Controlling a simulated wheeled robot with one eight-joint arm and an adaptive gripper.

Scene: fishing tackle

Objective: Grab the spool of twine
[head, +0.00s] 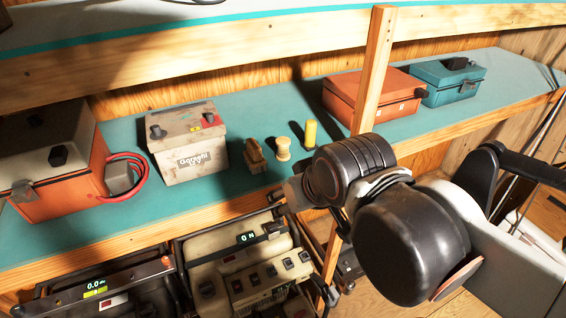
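The spool of twine (283,149) looks like a small cream spool with flared ends. It stands upright on the teal shelf (232,200), between a brown wooden block-like item (256,156) and a yellow cylinder (311,134). My arm reaches in from the right. My gripper (277,196) is at the arm's far end, near the shelf's front edge and below the spool in the picture. It appears apart from the spool. The gripper is small and mostly hidden by my arm, so its fingers cannot be made out.
A battery (188,143) and an orange-and-grey box (52,165) with a red cable stand left. An orange case (372,99) and a teal case (447,80) stand right, behind a wooden post (376,60). An upper shelf (200,62) hangs above. Electronic devices (255,275) sit below.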

